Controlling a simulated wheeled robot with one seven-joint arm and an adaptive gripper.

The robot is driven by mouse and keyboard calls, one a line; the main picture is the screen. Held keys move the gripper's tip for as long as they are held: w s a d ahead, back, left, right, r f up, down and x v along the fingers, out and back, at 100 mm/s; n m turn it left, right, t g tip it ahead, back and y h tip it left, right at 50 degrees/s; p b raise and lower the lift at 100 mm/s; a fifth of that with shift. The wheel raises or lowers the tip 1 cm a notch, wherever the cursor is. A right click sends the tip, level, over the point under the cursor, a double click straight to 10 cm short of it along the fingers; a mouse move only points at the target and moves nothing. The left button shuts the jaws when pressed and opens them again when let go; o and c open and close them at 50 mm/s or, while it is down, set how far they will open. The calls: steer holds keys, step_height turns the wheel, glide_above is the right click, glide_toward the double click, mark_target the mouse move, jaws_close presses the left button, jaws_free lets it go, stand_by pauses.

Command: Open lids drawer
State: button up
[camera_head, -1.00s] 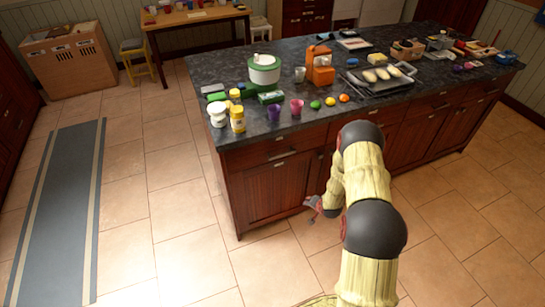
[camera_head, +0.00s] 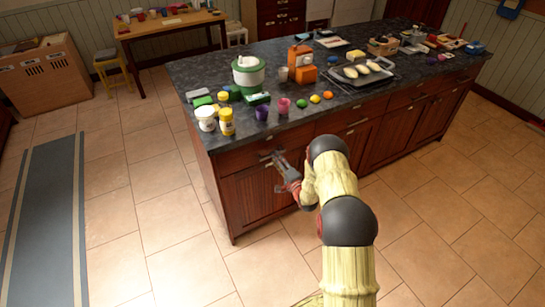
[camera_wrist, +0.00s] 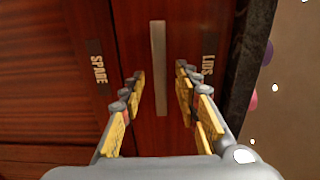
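The lids drawer (camera_head: 238,160) is the shut top drawer at the left end of the island front. In the wrist view, the drawer front (camera_wrist: 140,40) carries a "LIDS" label (camera_wrist: 208,52) near the counter edge. Its pale bar handle (camera_wrist: 158,60) runs lengthwise in that view. My gripper (camera_wrist: 160,76) is open, with one finger on each side of the handle in the picture. Whether the fingertips touch the handle or stand short of it cannot be told. In the head view my gripper (camera_head: 275,160) is at the drawer front and covers part of the handle.
The dark countertop (camera_head: 215,80) above holds jars, cups, fruit and a tray. The tiled floor (camera_head: 170,235) in front and to the left is clear, with a grey-blue runner (camera_head: 45,220) farther left.

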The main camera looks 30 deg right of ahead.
steer(key=shift+w, duration=1.75)
steer(key=shift+c, duration=0.5)
jaws_close()
steer(key=shift+f, duration=0.1)
